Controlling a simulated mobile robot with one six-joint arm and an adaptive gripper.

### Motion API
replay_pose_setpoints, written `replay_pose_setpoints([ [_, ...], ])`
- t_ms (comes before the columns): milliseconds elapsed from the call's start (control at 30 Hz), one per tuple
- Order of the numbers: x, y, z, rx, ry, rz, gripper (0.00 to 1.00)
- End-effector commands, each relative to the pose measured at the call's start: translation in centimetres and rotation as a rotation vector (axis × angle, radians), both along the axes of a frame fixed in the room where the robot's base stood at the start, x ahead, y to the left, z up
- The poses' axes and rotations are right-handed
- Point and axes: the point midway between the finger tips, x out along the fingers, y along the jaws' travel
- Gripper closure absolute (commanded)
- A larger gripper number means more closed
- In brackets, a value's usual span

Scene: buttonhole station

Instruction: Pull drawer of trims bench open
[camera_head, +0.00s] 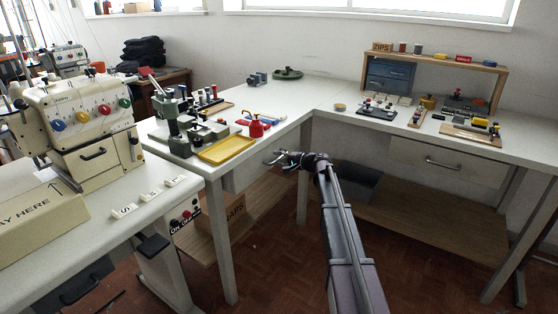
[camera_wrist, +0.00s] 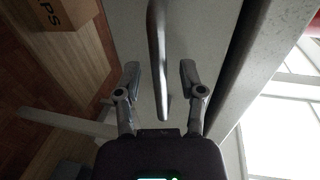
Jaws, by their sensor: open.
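The white drawer front (camera_head: 245,172) sits under the left wing of the L-shaped bench. Its bar handle (camera_wrist: 157,50) runs lengthwise in the wrist view. My gripper (camera_wrist: 160,84) is open, with one finger on each side of the handle's near end. A gap shows between the handle and each finger. In the head view my gripper (camera_head: 280,159) is in front of this drawer and hides part of the handle. The drawer looks shut. Another drawer (camera_head: 450,165) with a handle is under the right wing and looks shut.
A cardboard box (camera_head: 222,215) stands on the low shelf below. A sewing machine (camera_head: 85,120) is on the left table. Open floor lies in front of the bench.

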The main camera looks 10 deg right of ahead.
Motion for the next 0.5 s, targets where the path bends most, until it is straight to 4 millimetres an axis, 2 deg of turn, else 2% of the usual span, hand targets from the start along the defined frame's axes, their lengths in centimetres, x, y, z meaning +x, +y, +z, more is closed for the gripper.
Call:
replay_pose_setpoints([
  [133, -0.01, -0.01, 0.01, 0.0, 0.0, 0.0, 0.49],
  [167, -0.01, 0.0, 0.01, 0.0, 0.0, 0.0, 0.52],
  [300, -0.02, -0.01, 0.01, 0.0, 0.0, 0.0, 0.93],
  [333, -0.02, -0.01, 0.01, 0.0, 0.0, 0.0, 1.0],
  [500, -0.01, 0.0, 0.01, 0.0, 0.0, 0.0, 1.0],
])
